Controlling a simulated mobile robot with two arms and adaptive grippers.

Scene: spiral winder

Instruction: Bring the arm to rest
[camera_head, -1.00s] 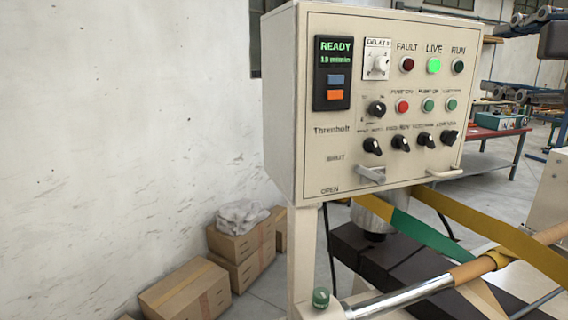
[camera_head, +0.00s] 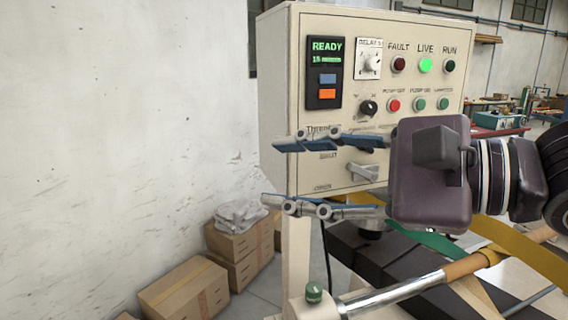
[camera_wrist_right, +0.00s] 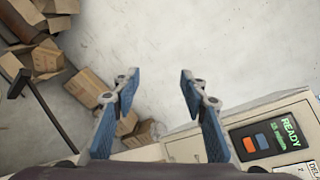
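My right gripper (camera_head: 274,172) comes in from the right, in front of the cream control panel (camera_head: 282,90). Its two blue-padded fingers are spread wide, point left and hold nothing. It hides the panel's lower knobs. A grey lever handle (camera_head: 362,172) shows between the fingers, behind them in this view; I cannot tell the depth gap. My left gripper is not in view.
The panel display (camera_head: 326,72) reads READY, and the green LIVE lamp (camera_head: 425,65) is lit. Cardboard boxes (camera_head: 188,290) stand on the floor by the white wall (camera_head: 120,130). A metal roller (camera_head: 390,295) and a yellow strip (camera_head: 520,250) lie below the gripper.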

